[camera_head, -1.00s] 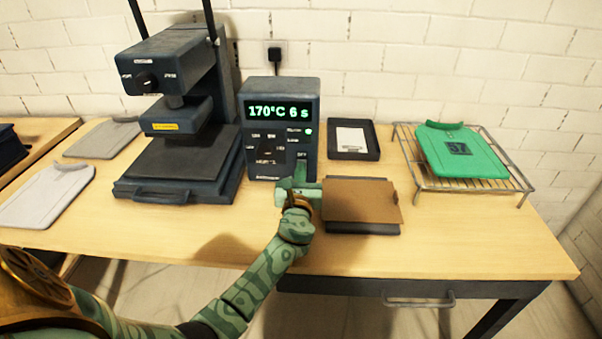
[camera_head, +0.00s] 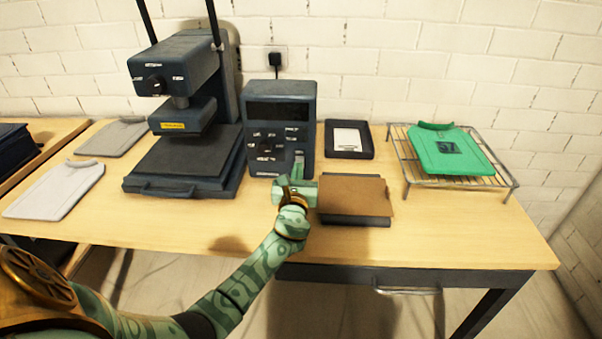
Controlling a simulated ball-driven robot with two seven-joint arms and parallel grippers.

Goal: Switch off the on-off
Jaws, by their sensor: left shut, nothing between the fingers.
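The control box (camera_head: 281,122) stands on the table beside the heat press, with labels and a dark knob (camera_head: 266,147) on its front. Its display (camera_head: 278,110) is dark. The on-off switch sits at the lower right of the front, where my left gripper (camera_head: 299,162) covers most of it. My left gripper is shut and empty, its fingertips at the box's lower right front; I cannot tell whether they touch it. My right gripper is not in view.
The heat press (camera_head: 180,175) stands left of the box. A brown sheet on a dark pad (camera_head: 355,194) lies right of my gripper. A dark tray (camera_head: 348,139) and a wire rack (camera_head: 502,182) with a green shirt (camera_head: 449,150) stand further right. Grey shirts (camera_head: 55,189) lie left.

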